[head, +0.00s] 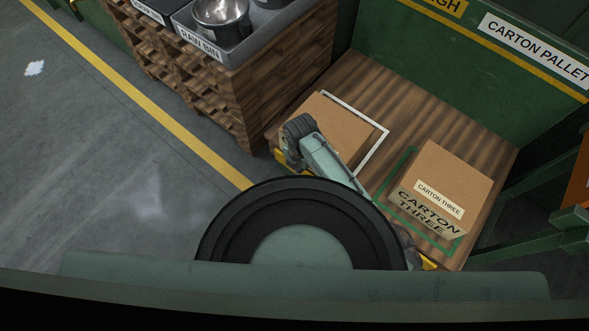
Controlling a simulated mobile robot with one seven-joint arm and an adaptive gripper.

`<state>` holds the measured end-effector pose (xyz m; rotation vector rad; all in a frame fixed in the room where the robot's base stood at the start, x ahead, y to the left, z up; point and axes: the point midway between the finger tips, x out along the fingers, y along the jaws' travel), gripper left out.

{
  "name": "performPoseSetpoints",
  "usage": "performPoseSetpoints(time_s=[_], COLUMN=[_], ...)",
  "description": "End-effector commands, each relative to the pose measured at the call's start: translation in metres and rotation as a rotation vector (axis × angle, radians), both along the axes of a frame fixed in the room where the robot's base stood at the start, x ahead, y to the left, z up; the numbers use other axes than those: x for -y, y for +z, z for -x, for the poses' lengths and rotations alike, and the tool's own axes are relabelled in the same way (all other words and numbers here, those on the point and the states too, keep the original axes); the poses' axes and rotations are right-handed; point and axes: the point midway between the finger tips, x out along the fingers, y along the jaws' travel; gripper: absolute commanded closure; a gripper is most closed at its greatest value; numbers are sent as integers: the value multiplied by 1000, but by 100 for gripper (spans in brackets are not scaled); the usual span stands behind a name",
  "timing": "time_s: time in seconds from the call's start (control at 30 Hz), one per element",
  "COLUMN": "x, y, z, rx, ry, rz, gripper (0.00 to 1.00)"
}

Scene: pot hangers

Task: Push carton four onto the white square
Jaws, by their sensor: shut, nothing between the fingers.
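A brown carton (335,112) sits on the wooden pallet deck, partly behind my arm. No label shows on its visible faces, so I cannot read whether it is carton four. The white square (374,150) shows as an outline along the carton's upper and right sides, with a narrow strip of deck between carton and right line. Its left and near sides are hidden by the carton and my arm, so I cannot tell how fully the carton lies inside. My arm reaches over the carton's near side. My gripper's fingers are hidden behind the arm; contact with the carton cannot be seen.
Carton three (452,178) stands to the right on a green outline (384,202). A green wall (440,60) signed CARTON PALLET closes the back. A wooden stack (225,100) bears the grey raw bin (240,52) with metal pots.

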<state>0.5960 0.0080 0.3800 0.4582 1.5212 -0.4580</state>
Motion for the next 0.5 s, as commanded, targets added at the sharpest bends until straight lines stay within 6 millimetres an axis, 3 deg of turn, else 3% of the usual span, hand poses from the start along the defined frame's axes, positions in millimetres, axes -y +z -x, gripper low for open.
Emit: performPoseSetpoints(time_s=[0.5], x=[7], y=[0], z=[-9], rx=[-1], ry=[0], rz=[1], gripper=[100])
